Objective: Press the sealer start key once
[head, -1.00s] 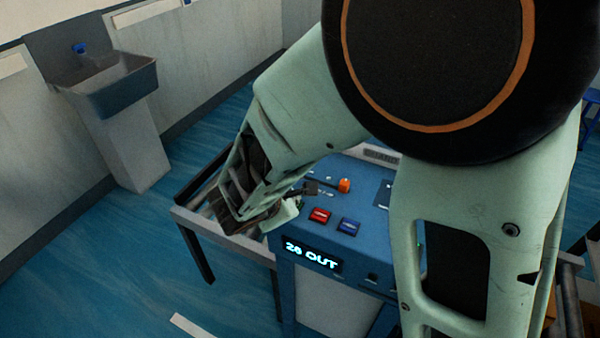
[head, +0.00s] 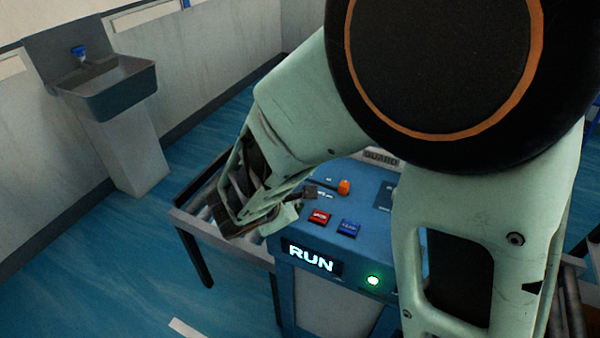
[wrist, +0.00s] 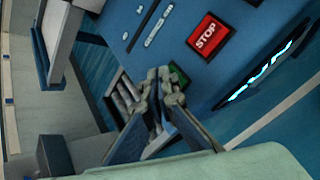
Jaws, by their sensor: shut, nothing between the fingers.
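The sealer (head: 375,240) is a blue machine with a sloped key panel. Its display (head: 311,258) reads RUN, and a round green lamp (head: 373,280) beside it is lit. The display also shows at a slant in the wrist view (wrist: 268,68). A red STOP key (wrist: 208,37) and a blue key (head: 348,228) sit on the panel. A green key (wrist: 180,73) lies left of STOP, partly hidden behind my fingers. My gripper (wrist: 160,84) is shut and empty, with its tips at the green key. I cannot tell whether they touch it.
An orange knob (head: 344,187) stands on the panel behind the keys. A roller conveyor (head: 200,207) adjoins the machine on the left. A GUARD label (head: 381,158) is at the back. A sink (head: 108,90) stands by the far wall.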

